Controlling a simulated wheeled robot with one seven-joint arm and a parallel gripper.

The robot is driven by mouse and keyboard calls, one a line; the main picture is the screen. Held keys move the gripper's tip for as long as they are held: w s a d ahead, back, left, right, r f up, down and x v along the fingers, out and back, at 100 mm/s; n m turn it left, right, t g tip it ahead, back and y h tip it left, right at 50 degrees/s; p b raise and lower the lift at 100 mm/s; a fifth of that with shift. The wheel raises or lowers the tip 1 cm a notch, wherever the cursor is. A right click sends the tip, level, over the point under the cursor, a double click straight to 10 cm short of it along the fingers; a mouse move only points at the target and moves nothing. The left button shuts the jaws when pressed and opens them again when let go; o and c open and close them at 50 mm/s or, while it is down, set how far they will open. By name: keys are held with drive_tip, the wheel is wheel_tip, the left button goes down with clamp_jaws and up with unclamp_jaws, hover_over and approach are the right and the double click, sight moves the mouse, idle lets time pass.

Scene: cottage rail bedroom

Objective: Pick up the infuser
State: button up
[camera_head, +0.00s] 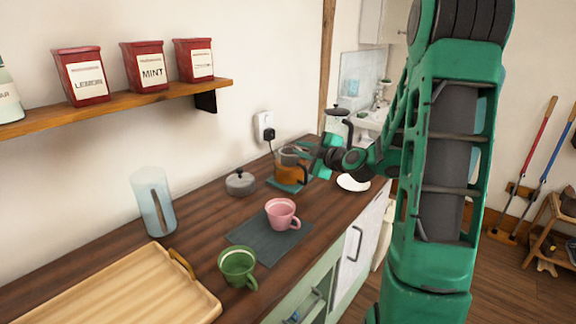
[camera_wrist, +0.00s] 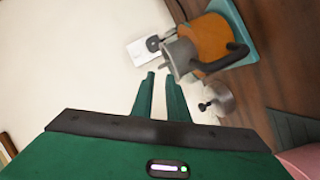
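The grey metal infuser (camera_wrist: 180,58) appears to sit in the mouth of an amber glass pot (camera_wrist: 212,36) with a dark handle. In the head view the pot (camera_head: 292,172) stands on a small teal mat, with the grey infuser (camera_head: 287,151) at its top. My gripper (camera_head: 313,153) is right beside the pot's top and partly hides it. In the wrist view my gripper (camera_wrist: 160,78) is open, with nothing between its fingers. The infuser lies just beyond the right fingertip; whether they touch is unclear.
A grey lidded bowl (camera_head: 240,184), pink cup (camera_head: 282,214), green cup (camera_head: 238,267), glass jug (camera_head: 153,202) and wooden tray (camera_head: 135,295) stand on the counter. A white plate (camera_head: 353,183) lies right of the pot. The wall outlet (camera_head: 264,127) is behind.

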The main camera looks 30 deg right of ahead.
drive_tip(key=x, duration=0.6)
drive_tip(key=shift+w, duration=0.1)
clamp_jaws()
idle(0.3)
